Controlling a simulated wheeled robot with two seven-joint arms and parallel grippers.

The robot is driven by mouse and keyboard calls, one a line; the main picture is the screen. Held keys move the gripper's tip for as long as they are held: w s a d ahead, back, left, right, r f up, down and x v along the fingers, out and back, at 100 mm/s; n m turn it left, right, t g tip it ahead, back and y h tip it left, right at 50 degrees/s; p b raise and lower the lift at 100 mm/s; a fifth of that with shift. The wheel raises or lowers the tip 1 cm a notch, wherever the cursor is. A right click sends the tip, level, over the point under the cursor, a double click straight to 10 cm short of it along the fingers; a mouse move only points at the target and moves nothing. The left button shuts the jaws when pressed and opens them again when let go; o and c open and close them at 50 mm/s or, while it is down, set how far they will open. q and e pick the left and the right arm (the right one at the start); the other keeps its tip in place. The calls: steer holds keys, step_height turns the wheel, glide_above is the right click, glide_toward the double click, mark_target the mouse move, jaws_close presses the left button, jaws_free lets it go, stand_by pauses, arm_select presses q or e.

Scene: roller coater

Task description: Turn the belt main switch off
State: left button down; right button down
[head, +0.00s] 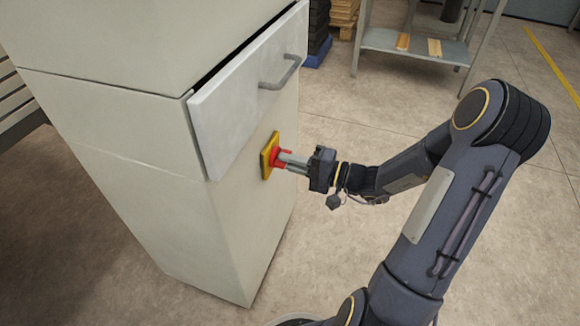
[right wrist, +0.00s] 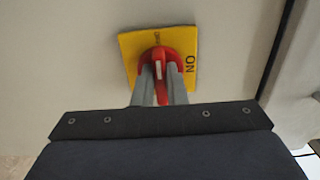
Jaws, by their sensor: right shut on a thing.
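The belt main switch is a red rotary knob (right wrist: 163,66) on a yellow square plate (head: 267,156), mounted on the side of a pale cabinet below a drawer. In the right wrist view the yellow plate (right wrist: 186,44) shows "ON" at its right and smaller lettering, hard to read, at its top. The knob's grip, with a pale mark, points down the picture, between the fingers. My right gripper (head: 281,160) is shut on the knob's grip, one finger on each side; it also shows in the right wrist view (right wrist: 160,84). My left gripper is not in view.
The pale cabinet (head: 215,235) carries a slightly open drawer (head: 245,100) with a grey handle (head: 281,73) just above the switch. A grey metal table (head: 420,45) with wooden pieces stands at the back. The floor right of the cabinet is mostly clear.

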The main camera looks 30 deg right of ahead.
stand_by(0.3)
steer(key=c, duration=1.5)
jaws_free()
steer(key=shift+o, duration=0.2)
steer(key=p+v, duration=0.2)
steer(key=v, duration=0.6)
